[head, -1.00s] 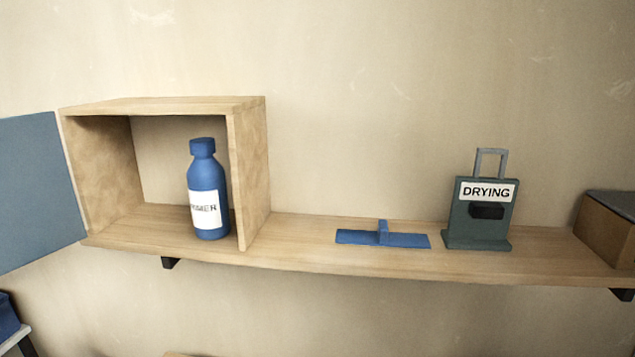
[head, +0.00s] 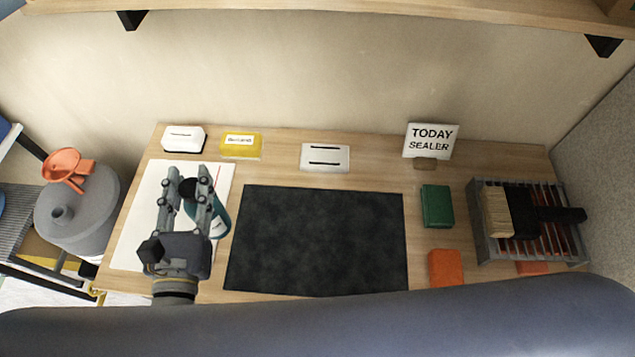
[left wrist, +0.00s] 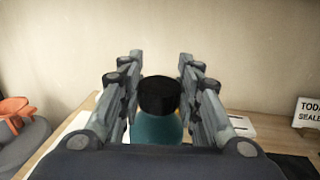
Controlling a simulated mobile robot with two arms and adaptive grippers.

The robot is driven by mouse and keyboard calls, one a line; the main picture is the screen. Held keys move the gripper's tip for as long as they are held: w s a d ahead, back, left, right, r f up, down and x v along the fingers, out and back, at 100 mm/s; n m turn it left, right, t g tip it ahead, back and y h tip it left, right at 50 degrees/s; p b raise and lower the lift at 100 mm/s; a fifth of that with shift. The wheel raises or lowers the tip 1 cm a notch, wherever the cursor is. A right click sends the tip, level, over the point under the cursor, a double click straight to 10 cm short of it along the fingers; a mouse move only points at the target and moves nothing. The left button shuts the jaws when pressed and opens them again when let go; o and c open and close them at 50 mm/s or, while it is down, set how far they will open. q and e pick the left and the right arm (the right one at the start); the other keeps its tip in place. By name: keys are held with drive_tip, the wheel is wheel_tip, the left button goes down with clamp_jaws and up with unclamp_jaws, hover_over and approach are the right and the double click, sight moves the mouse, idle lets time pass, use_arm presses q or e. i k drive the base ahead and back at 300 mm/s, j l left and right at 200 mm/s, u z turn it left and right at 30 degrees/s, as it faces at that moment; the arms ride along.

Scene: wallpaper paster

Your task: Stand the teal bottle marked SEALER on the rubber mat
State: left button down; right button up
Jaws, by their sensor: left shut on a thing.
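The teal bottle (head: 219,222) with a black cap shows beside my left gripper in the head view, mostly hidden by it. In the left wrist view, the bottle's teal shoulder (left wrist: 157,129) and black cap (left wrist: 158,96) show between the fingers. My left gripper (head: 189,178) is shut on the bottle, over the white sheet left of the mat. I cannot tell whether the bottle touches the table, and its label is not readable. The dark rubber mat (head: 318,240) lies flat and empty mid-table. My right gripper is not in view.
A sign reading TODAY SEALER (head: 431,139) stands at the back. A green block (head: 437,206), an orange block (head: 445,268) and a rack (head: 479,240) with a brush are right of the mat. White and yellow boxes line the back edge. A shelf hangs above.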

sight(296, 249)
drive_tip(key=z, duration=0.95)
drive_tip(key=k+l+z, duration=0.2)
drive_tip(key=k, duration=0.25)
drive_tip(key=k+l+z, duration=0.15)
drive_tip(key=k, duration=0.35)
